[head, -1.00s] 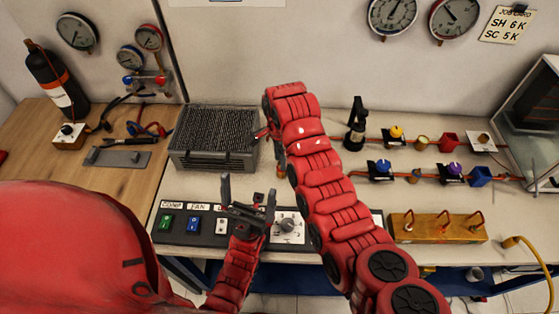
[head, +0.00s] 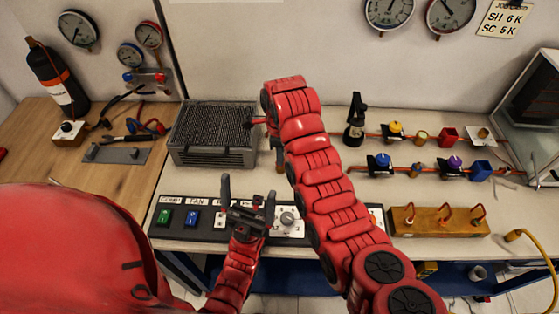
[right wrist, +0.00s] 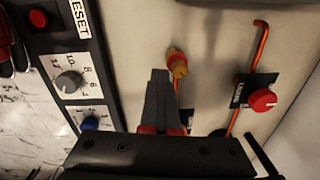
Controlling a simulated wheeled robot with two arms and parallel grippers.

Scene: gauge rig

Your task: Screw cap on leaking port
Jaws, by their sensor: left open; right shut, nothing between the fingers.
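In the right wrist view my right gripper (right wrist: 160,73) is shut and empty. Its fingertips appear beside and just short of a small brass fitting with a reddish end (right wrist: 177,63); I cannot tell whether they touch. I cannot tell whether this fitting is the cap or the port. In the head view the right gripper is mostly hidden behind my right arm. My left gripper (head: 248,196) is open and empty, fingers up, over the switch panel (head: 170,240). Small brass pieces stand among the valves, one at the back (head: 421,137) and one in front (head: 417,169). No leak is visible.
A grey vented box (head: 213,155) stands left of my right arm. Valves with yellow (head: 396,128), blue (head: 383,159) and purple (head: 455,162) knobs line pipes at right. A brass-coloured block (head: 440,228) lies in front. A red knob (right wrist: 263,100) stands right of my right gripper.

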